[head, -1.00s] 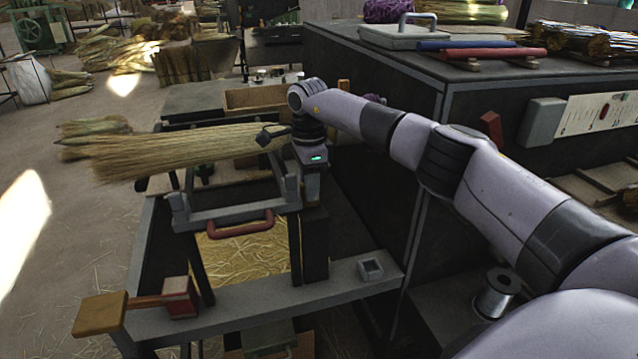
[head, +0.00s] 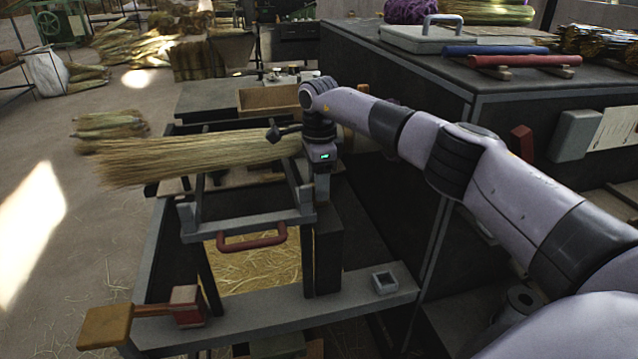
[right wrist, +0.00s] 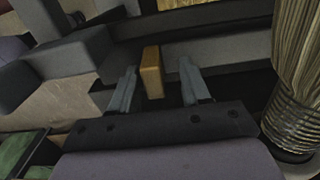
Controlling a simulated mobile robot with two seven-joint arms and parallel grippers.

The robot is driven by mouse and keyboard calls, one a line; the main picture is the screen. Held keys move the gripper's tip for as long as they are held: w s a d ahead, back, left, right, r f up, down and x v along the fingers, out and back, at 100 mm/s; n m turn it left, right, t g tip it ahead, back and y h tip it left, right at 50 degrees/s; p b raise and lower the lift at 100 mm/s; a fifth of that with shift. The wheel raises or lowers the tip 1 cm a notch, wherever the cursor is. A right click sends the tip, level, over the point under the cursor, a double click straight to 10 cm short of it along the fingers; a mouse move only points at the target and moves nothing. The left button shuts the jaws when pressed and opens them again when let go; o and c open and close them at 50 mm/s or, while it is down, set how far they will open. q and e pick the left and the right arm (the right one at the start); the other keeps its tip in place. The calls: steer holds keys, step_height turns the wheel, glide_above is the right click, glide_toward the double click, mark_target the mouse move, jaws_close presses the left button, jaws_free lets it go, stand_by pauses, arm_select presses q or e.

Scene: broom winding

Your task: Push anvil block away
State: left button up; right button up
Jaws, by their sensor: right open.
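My right gripper (head: 322,182) points down at the right end of the broom straw bundle (head: 200,157), over the winding bench; its fingertips are hidden in the head view. In the right wrist view the gripper (right wrist: 158,72) is open, with a small yellow-brown block (right wrist: 152,72) showing between its two grey fingers. I cannot tell whether they touch it. A dark grey block (right wrist: 62,58) lies left of the fingers. I cannot tell for sure which piece is the anvil block. The wire-wound bundle end (right wrist: 290,120) stands right of the fingers. My left gripper is not in view.
A large dark cabinet (head: 400,100) stands close behind my right arm.

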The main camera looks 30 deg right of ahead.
steer(key=shift+s, duration=0.1)
steer(key=shift+r+b, duration=0.3)
steer(key=shift+r, duration=3.3)
steer(key=shift+f, duration=0.1)
